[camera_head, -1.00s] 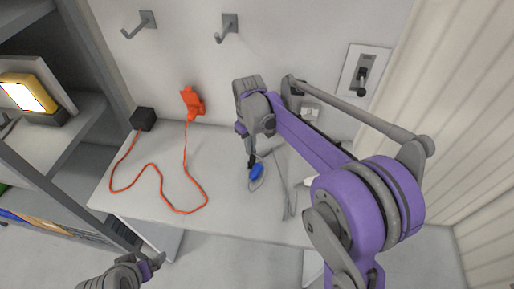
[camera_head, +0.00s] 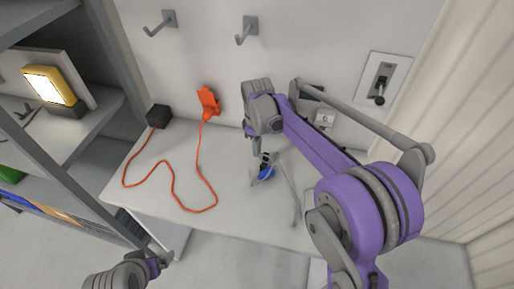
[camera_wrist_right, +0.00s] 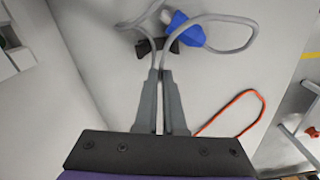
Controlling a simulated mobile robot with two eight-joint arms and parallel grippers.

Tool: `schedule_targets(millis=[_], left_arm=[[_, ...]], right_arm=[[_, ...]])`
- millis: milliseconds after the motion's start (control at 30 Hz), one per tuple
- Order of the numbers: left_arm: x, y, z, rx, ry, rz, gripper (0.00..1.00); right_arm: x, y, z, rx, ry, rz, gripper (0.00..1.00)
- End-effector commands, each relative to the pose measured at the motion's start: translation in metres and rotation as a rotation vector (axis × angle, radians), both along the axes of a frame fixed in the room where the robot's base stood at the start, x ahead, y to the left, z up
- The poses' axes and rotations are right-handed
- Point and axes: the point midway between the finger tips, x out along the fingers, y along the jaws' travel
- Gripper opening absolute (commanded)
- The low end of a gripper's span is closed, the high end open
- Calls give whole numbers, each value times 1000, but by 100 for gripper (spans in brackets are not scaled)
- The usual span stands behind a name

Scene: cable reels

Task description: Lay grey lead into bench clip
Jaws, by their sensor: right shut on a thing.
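My right gripper (camera_head: 259,153) is over the bench (camera_head: 225,215), pointing down at it. In the right wrist view its fingers (camera_wrist_right: 160,75) are shut on the grey lead (camera_wrist_right: 225,17). The lead runs up from the fingertips on both sides of a small black clip (camera_wrist_right: 152,46), which also shows in the head view (camera_head: 266,157). I cannot tell whether the lead sits in the clip.
An orange lead (camera_head: 170,185) runs across the bench's left side between a black box (camera_head: 159,116) and an orange plug (camera_head: 208,102). Shelves (camera_head: 92,125) stand at the left. Wall hooks (camera_head: 247,30) and a lever switch (camera_head: 382,82) are behind the bench.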

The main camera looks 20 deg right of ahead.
Motion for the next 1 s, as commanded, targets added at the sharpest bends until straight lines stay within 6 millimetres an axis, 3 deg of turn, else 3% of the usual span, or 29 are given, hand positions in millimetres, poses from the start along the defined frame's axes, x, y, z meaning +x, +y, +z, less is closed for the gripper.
schedule_targets(millis=[100,233,1000], left_arm=[[-1,0,-2,0,1,0,100],[-1,0,-2,0,1,0,100],[-3,0,-10,0,7,0,100]], right_arm=[[0,0,-1,0,0,148,0],[0,0,-1,0,0,223,0],[-1,-2,-12,1,1,227,0]])
